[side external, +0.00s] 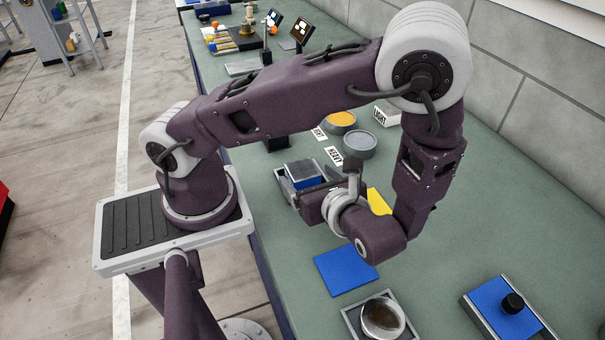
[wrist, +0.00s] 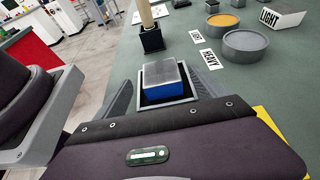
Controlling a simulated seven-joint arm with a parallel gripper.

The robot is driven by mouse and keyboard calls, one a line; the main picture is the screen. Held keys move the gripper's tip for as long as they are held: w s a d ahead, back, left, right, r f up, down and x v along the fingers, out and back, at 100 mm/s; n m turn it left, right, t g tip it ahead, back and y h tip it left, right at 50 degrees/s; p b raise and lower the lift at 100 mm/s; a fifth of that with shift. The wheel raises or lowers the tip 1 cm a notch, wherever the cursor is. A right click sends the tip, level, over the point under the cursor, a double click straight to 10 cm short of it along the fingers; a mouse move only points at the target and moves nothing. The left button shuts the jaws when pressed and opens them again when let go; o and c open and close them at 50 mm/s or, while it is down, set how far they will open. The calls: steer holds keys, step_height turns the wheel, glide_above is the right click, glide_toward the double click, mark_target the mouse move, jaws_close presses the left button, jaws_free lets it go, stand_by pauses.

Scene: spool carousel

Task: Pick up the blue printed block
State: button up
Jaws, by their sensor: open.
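The blue printed block (side external: 307,183) has a grey top and sits in a shallow dark tray with a grey rim (side external: 286,187). In the wrist view, the block (wrist: 167,88) stands upright in the tray (wrist: 190,98), just beyond my gripper. My gripper (wrist: 165,92) is open and empty, with a grey finger showing at each side of the tray. In the side view, my gripper (side external: 318,200) is low beside the tray, and its fingers are largely hidden. Whether the fingers touch the tray or block cannot be told.
A blue square (side external: 345,270) and a yellow square (side external: 379,201) lie on the green bench. A grey round dish (side external: 360,144) and an orange-topped dish (side external: 341,121) stand behind, near HEAVY and LIGHT labels. A round-topped device (side external: 383,316) and a blue panel with black knob (side external: 505,310) are in front.

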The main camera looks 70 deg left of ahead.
mark_target(302, 168)
steer(key=x, duration=0.5)
steer(key=shift+w+a+r, duration=0.1)
steer(key=shift+a+r, duration=0.05)
steer(key=shift+r, duration=0.05)
jaws_close()
steer(key=shift+r, duration=0.1)
